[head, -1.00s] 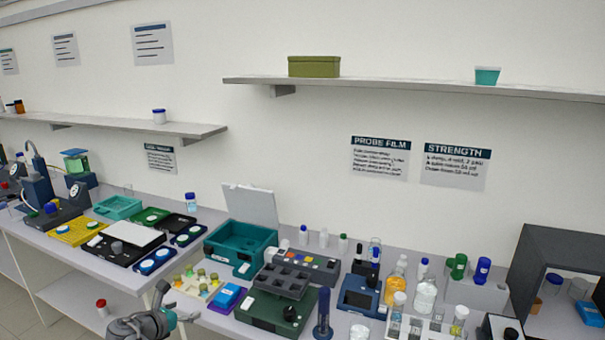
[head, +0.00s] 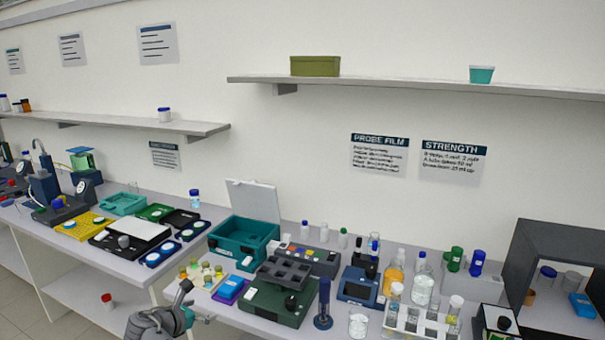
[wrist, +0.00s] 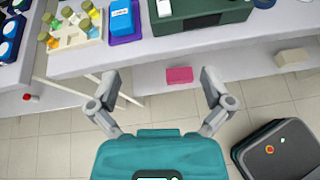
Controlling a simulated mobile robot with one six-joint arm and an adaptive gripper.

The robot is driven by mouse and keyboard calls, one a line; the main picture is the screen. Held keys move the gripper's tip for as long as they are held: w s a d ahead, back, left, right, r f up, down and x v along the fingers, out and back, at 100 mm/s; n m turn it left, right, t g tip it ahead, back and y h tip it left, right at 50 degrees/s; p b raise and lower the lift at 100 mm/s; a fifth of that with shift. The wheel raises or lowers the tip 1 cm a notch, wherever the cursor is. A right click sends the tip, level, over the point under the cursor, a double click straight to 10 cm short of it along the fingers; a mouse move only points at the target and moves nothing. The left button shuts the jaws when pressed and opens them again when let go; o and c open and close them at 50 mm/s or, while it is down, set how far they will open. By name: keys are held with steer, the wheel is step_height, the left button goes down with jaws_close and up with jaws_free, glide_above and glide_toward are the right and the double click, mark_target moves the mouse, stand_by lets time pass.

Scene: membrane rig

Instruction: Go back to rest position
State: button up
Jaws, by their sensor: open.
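My gripper (wrist: 162,88) is open and empty in the wrist view, its two grey fingers spread wide over the floor just in front of the bench's front edge. Nothing lies between the fingers except a view of the floor and a pink block far below. In the head view my gripper and wrist show at the bottom (head: 184,300), in front of the bench and below the rack of small vials (head: 203,273). The fingertips are small there.
The bench (head: 150,278) holds a teal open box (head: 240,243), a dark green device (head: 272,302), bottles and trays. A pink block (wrist: 179,75) and a pale block (wrist: 293,57) lie below the bench. The floor (wrist: 55,150) in front is bare around my gripper.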

steer(key=d+f+m+g+b, duration=0.1)
steer(key=d+f+m+g, duration=0.2)
steer(key=d, duration=0.5)
steer(key=d+f+m+g, duration=0.2)
steer(key=d+f+m, duration=0.1)
steer(key=d+m, duration=0.4)
steer(key=d+f+m+g+b, duration=0.1)
steer(key=d+f+m+g, duration=0.15)
steer(key=d, duration=0.75)
steer(key=s+d+f+m+g+y+b, duration=0.1)
steer(key=s+d+f+m+g+y, duration=0.1)
steer(key=d+m, duration=0.6)
steer(key=s+d+f+m+g+y+b, duration=0.1)
steer(key=s+d+f+m+g+y, duration=0.1)
steer(key=s+d+m, duration=0.5)
steer(key=shift+d+f+m+y+b, duration=0.35)
steer(key=shift+d+f+m+y, duration=0.35)
steer(key=shift+d+f+m, duration=0.6)
steer(key=shift+d+n, duration=0.25)
steer(key=shift+d, duration=0.05)
